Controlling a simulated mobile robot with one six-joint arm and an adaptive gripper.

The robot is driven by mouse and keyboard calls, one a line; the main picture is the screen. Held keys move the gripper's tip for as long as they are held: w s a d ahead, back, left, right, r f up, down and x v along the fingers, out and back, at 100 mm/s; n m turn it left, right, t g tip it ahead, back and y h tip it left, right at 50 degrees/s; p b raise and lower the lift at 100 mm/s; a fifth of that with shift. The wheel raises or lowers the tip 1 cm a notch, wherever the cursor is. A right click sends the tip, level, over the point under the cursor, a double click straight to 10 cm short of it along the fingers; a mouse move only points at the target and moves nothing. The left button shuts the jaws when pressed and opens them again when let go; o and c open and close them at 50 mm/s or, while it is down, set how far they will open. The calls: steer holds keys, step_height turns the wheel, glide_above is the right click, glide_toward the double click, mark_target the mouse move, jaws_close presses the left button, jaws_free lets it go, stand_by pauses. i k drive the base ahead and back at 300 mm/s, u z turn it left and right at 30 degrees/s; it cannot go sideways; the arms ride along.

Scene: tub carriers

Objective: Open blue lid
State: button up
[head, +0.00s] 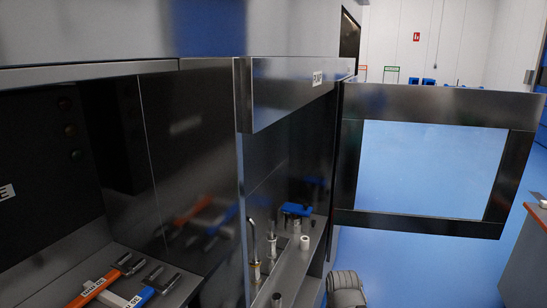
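A small blue part (296,209) sits at the far end of a narrow metal shelf inside the open chamber, near the centre of the head view. It may be the blue lid, but it is too small to tell, and I cannot tell whether it is open or shut. A bent metal pipe (252,245) and a short white cylinder (304,242) stand nearer on this shelf. My gripper is not recognisable in this view. A rounded grey piece shows at the bottom edge, and I cannot tell what it is.
A framed door (420,104) with a large window stands swung open on the right. A steel panel (285,90) overhangs the chamber. Tools with an orange handle (95,287) and a blue handle (130,298) lie at lower left. Blue floor is clear beyond the door.

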mark_target(304, 210)
steer(key=z, duration=0.05)
steer(key=k, duration=0.65)
steer(key=z, duration=0.45)
steer(key=i, duration=0.7)
steer(key=z, duration=0.35)
steer(key=i, duration=1.05)
steer(key=u, duration=0.75)
